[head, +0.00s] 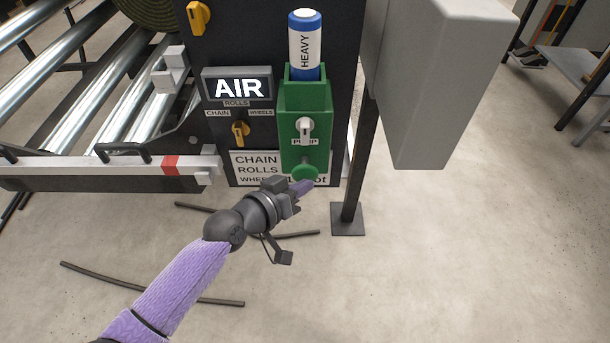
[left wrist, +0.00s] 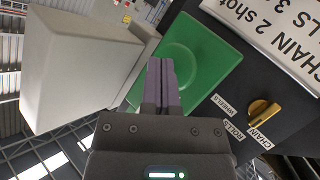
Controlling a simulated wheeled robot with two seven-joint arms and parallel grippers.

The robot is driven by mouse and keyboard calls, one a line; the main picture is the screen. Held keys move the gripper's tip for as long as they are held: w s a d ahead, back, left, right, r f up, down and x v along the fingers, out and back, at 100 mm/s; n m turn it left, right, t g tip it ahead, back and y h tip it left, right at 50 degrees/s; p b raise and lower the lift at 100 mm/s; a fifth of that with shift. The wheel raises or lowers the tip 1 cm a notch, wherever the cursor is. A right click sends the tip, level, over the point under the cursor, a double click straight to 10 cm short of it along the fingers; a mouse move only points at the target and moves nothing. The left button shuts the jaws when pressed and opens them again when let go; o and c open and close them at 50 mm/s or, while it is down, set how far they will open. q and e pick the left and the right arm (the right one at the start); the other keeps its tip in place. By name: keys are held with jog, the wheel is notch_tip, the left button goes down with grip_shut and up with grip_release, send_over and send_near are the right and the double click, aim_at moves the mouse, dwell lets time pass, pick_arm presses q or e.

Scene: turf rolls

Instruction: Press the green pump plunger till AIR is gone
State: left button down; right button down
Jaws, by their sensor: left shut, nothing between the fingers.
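The green pump (head: 318,100) is fixed to the front of a dark cabinet and has a round green plunger (head: 304,171) low on it. The plunger also shows in the left wrist view (left wrist: 182,50), directly beyond my fingertips. The AIR display (head: 237,88) is lit with white letters. My left gripper (head: 306,186) is shut and empty, its purple fingers just in front of and below the plunger; I cannot tell whether they touch it. The fingers show side by side in the left wrist view (left wrist: 160,66). My right gripper is not in view.
A blue-and-white HEAVY canister (head: 304,45) stands in the pump's top, above a white PUMP knob (head: 304,127). A yellow selector knob (head: 240,130) is to the left. A grey box on a post (head: 352,190) stands at the right. Dark strips (head: 150,285) lie on the floor.

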pick_arm(q)
jog(key=shift+w+b, duration=0.9)
jog(key=shift+w, duration=0.3)
dwell(0.8)
jog(key=shift+s+r, duration=0.1)
jog(key=shift+r, duration=0.05)
jog(key=shift+s+p, duration=0.5)
jog(key=shift+p, duration=0.05)
jog(key=shift+s+p, duration=0.5)
jog(key=shift+s, duration=0.6)
jog(key=s+p, duration=0.3)
jog(key=s, duration=0.2)
